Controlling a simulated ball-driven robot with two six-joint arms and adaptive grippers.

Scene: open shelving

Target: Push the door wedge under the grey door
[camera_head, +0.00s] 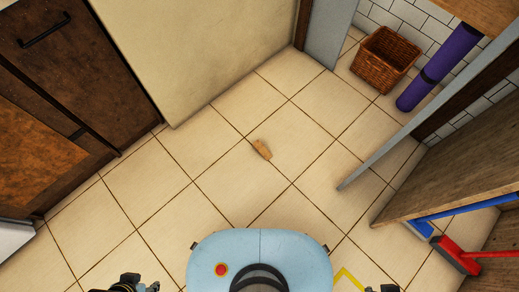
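The door wedge (262,149) is a small tan wooden block lying on the tiled floor near the middle of the head view. The grey door (425,122) stands open at the right, its near edge ending above the floor tiles. The wedge lies to the left of that edge, apart from it, with bare floor between. My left gripper (147,287) shows only partly at the bottom edge, left of my base, far from the wedge. My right gripper (383,289) barely shows at the bottom edge, right of my base. I cannot tell how far either is open.
A wicker basket (384,60) and a purple rolled mat (438,66) stand beyond the doorway. Wooden shelving (440,190) is at the right, with a red brush (456,255) and a blue brush (420,229). Brown cabinets (60,85) line the left.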

